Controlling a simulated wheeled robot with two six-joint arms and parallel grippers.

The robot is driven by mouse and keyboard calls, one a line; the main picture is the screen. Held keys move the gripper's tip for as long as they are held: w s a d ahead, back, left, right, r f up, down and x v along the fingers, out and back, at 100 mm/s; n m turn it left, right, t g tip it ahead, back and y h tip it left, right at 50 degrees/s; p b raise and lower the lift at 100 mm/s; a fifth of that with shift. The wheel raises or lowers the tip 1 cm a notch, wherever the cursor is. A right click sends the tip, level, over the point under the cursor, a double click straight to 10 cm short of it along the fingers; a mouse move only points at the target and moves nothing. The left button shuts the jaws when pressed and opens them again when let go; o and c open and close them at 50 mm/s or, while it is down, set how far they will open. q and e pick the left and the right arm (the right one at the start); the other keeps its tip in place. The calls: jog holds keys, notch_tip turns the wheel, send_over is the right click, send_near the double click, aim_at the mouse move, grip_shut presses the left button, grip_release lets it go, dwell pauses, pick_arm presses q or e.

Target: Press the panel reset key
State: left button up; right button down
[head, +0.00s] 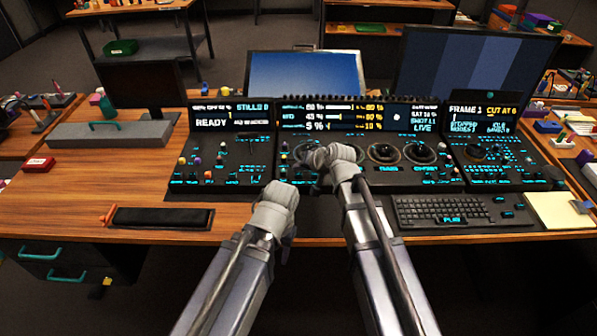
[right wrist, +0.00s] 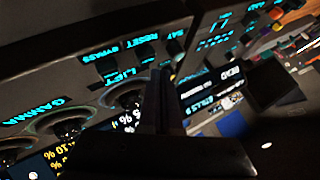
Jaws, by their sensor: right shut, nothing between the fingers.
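The grading panel (head: 240,150) stands on the wooden desk, with trackballs and lit labels. In the right wrist view, the RESET label and a small dark key (right wrist: 146,53) beside it show just past my fingers, near the BYPASS and LIFT labels. My left gripper (head: 273,198) is at the panel's front edge, fingers hidden.
A keyboard (head: 445,211) and a yellow notepad (head: 560,211) lie at the front right. A dark bar (head: 162,218) lies at the front left. Monitors (head: 305,75) stand behind the panel. The desk left of the panel has bare wood.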

jog(key=shift+r, duration=0.1)
notch_tip(320, 180, up, 5)
jog(key=p, duration=0.5)
dwell(0.4)
jog(key=shift+s, duration=0.1)
dwell(0.4)
jog(key=s+d+f+n+g+h+p, duration=0.1)
jog(key=s+d+n+g+h+p, duration=0.1)
jog(key=s, duration=1)
jog(key=s+d+n+g+h+p, duration=0.3)
jog(key=s+g+h, duration=0.1)
jog(key=s, duration=0.9)
jog(key=shift+s+d+f+n+g+h, duration=0.3)
jog(key=shift+f+g+h, duration=0.1)
jog(key=shift+g, duration=0.5)
